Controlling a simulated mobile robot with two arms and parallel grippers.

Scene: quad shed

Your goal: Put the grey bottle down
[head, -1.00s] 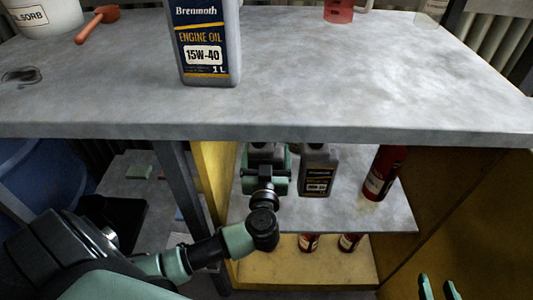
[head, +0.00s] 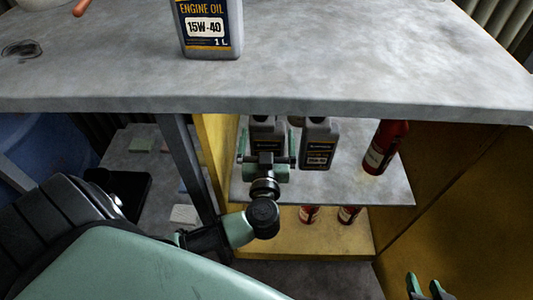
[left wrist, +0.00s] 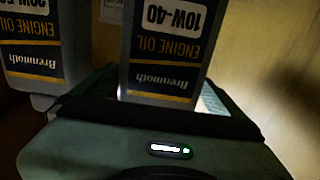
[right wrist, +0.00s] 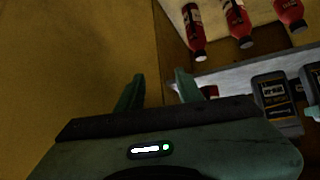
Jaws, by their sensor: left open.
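The grey bottle (head: 266,128), an engine oil bottle labelled 10W-40 (left wrist: 165,55) in the upside-down left wrist view, stands on the grey middle shelf (head: 350,186). My left gripper (head: 266,160) is in front of it, open, its fingers to either side of the bottle. The bottle's lower part is hidden behind the gripper in the head view. My right gripper (head: 428,285) is low at the right, open and empty; its spread fingers also show in the right wrist view (right wrist: 160,92).
A second grey oil bottle (head: 318,145) stands close to the right on the shelf, with a red bottle (head: 385,147) further right. More red bottles (head: 309,214) stand on the yellow lower shelf. The worktop (head: 350,60) overhangs the shelf and holds a larger oil bottle (head: 208,28).

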